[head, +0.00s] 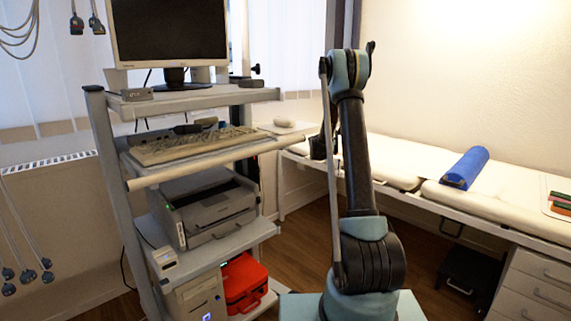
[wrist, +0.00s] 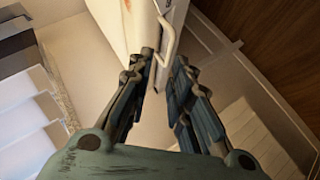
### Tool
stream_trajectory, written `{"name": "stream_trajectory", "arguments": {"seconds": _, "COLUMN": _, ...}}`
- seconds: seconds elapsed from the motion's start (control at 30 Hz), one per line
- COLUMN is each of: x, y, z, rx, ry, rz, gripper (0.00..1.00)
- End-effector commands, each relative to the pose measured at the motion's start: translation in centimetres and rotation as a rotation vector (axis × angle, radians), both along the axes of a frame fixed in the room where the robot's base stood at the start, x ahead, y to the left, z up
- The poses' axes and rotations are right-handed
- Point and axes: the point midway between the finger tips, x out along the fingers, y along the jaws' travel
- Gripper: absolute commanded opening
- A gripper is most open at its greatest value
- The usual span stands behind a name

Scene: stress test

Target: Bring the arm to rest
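My arm (head: 355,165) stands upright in the middle of the head view, its long dark link rising from the teal base to a teal joint at the top. My gripper shows in the wrist view (wrist: 165,65), with its two dark fingers apart and a gap between the tips. I see nothing held between them. A white bar handle (wrist: 170,35) on a pale panel lies in line with the gap; I cannot tell how far beyond the fingertips it is. In the head view I cannot make out the fingers clearly.
A trolley (head: 108,170) with a monitor (head: 168,32), keyboard (head: 195,146), printer (head: 208,208) and red case (head: 243,282) stands left of my arm. A padded couch (head: 408,150) with a blue bolster (head: 466,167) is behind and right. White drawers (head: 540,285) stand at lower right.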

Motion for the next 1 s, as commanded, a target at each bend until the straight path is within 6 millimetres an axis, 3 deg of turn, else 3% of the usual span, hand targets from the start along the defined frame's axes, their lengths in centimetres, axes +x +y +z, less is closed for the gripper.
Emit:
{"name": "stream_trajectory", "arguments": {"seconds": 0.2, "x": -4.8, "y": 0.2, "z": 3.3, "rx": 0.072, "ry": 0.029, "rz": -0.040, "gripper": 0.19}}
{"name": "stream_trajectory", "arguments": {"seconds": 0.67, "x": -14.9, "y": -0.1, "z": 7.9, "rx": 0.201, "ry": 0.108, "rz": -0.133, "gripper": 0.19}}
{"name": "stream_trajectory", "arguments": {"seconds": 1.0, "x": -24.7, "y": -0.4, "z": 10.3, "rx": 0.303, "ry": 0.204, "rz": -0.224, "gripper": 0.19}}
